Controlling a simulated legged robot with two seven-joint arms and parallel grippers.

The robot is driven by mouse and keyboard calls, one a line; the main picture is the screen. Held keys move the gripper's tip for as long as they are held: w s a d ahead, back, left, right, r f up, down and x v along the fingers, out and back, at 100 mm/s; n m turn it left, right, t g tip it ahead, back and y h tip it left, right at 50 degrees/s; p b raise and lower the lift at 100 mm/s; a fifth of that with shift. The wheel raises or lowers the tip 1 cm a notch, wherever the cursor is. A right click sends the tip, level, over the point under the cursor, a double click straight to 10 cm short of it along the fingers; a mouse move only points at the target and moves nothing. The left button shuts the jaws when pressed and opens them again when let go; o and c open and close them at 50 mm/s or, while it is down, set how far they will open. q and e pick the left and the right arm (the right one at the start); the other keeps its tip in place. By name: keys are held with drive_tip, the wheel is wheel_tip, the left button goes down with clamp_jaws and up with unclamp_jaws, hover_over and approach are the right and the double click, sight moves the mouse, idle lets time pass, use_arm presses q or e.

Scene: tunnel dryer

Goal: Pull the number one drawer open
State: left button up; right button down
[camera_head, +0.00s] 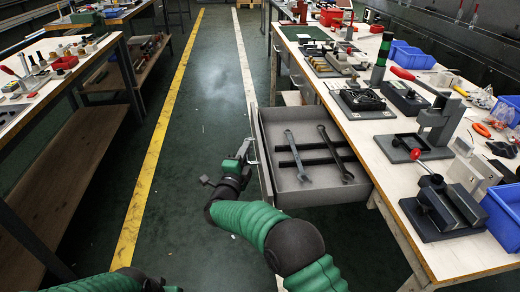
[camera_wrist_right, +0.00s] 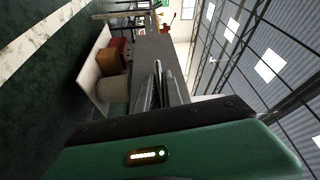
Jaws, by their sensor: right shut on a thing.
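A grey drawer (camera_head: 265,175) stands far out from the right workbench, open at the top. Two dark wrenches (camera_head: 297,155) lie inside it with dark bars under them. My right gripper (camera_head: 246,155) is at the outer side of the drawer front, shut on the pale drawer handle (camera_head: 252,146). In the right wrist view, the gripper fingers (camera_wrist_right: 160,88) are close together against the grey drawer front (camera_wrist_right: 153,52); the grip itself is partly hidden there. Part of my left arm shows at the bottom left of the head view, but its fingertips do not show. I cannot make out a number on the drawer.
The right workbench (camera_head: 440,250) carries fixtures, a press and blue bins. A left workbench (camera_head: 50,75) holds small tools above a wooden shelf (camera_head: 70,165). The green floor aisle with its yellow line (camera_head: 150,160) is clear left of the drawer.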

drive_tip(key=shift+s+a+f, duration=0.1)
drive_tip(key=shift+a+f, duration=0.3)
drive_tip(key=shift+a, duration=0.3)
drive_tip(key=c, duration=1.6)
unclamp_jaws()
drive_tip(key=shift+o, duration=0.6)
drive_tip(key=shift+r, duration=0.2)
